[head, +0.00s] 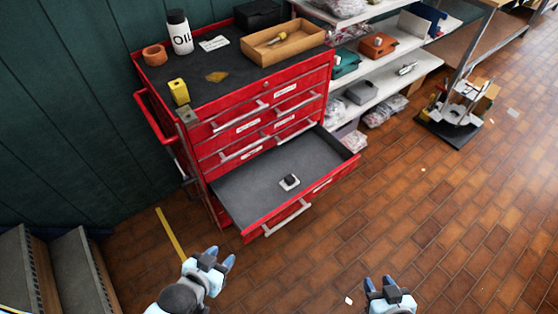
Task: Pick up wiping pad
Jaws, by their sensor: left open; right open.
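A small white pad with a black block on top (289,182), which looks like the wiping pad, lies on the dark floor of the open bottom drawer (240,190) of a red tool cabinet. Nothing covers it. My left gripper (222,256) is open and empty, in front of the cabinet and below the drawer in the picture. My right gripper (384,284) is open and empty, further right over the brick floor. Both grippers are well apart from the pad.
Loaded shelves (395,85) stand at the back right. Steps (75,270) are at the lower left. The brick floor (440,220) at right is mostly clear.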

